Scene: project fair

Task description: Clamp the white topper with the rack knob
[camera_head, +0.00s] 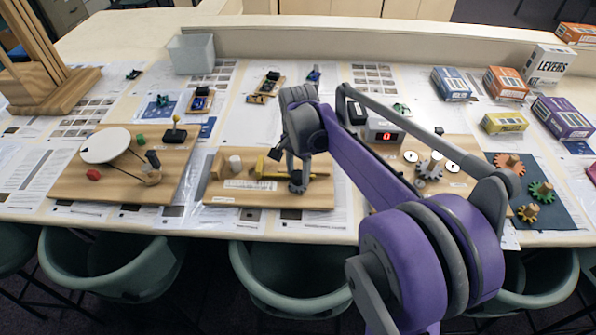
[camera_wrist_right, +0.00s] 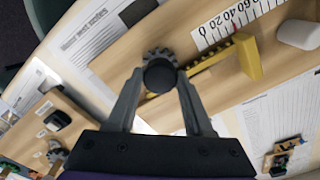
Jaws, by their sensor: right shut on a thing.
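The white topper (camera_head: 234,163) is a small white cylinder on the middle wooden board; in the right wrist view it lies at the top right (camera_wrist_right: 298,34). The yellow rack (camera_wrist_right: 205,68) has an upright yellow end plate facing the topper, with a visible gap between them. The rack knob (camera_wrist_right: 160,76) is dark and round, with a grey toothed gear behind it at the rack's far end from the topper. My right gripper (camera_head: 297,185) is shut on the knob, one finger on each side. In the head view the gripper hides the knob. My left gripper is out of view.
A wooden block (camera_head: 217,166) stands left of the topper, and a printed scale (camera_head: 248,184) runs along the board's front. Boards with a white disc (camera_head: 105,145) and with gears (camera_head: 430,165) stand on either side. Boxes (camera_head: 505,84) stand at the back right.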

